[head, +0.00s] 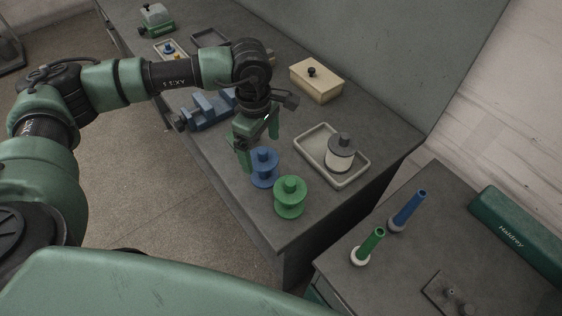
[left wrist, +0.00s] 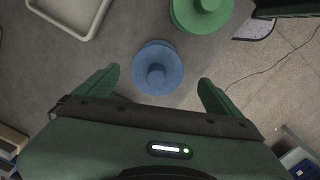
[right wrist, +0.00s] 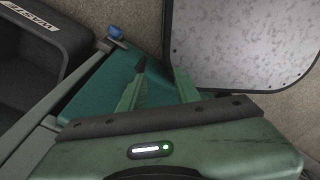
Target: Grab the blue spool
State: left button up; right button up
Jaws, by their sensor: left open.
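The blue spool (head: 264,168) stands upright on the dark grey bench near its front edge. The green spool (head: 290,198) stands beside it, closer to the bench corner. My left gripper (head: 258,143) is open and points down just above the blue spool. In the left wrist view, the blue spool (left wrist: 158,68) lies between and beyond the tips of the two spread fingers, and the green spool (left wrist: 202,10) is at the top. My right gripper (right wrist: 159,76) has its fingers apart with nothing between them, away from the spools.
A blue vise (head: 208,110) and a cream box (head: 317,80) are behind.

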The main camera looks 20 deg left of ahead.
aim_at(262, 162)
pick_arm(q)
jog(key=shift+w+a+f, duration=0.1)
jog(key=shift+w+f, duration=0.1)
jog(key=shift+f, duration=0.05)
notch_tip(262, 162, down, 6)
jog(key=p, duration=0.3)
jog(key=shift+f, duration=0.1)
jog(key=shift+w+d+f+p, duration=0.1)
jog(key=shift+d+f+p, duration=0.15)
jog(key=shift+f, duration=0.3)
jog(key=shift+a, duration=0.1)
jog(key=c, duration=1.5)
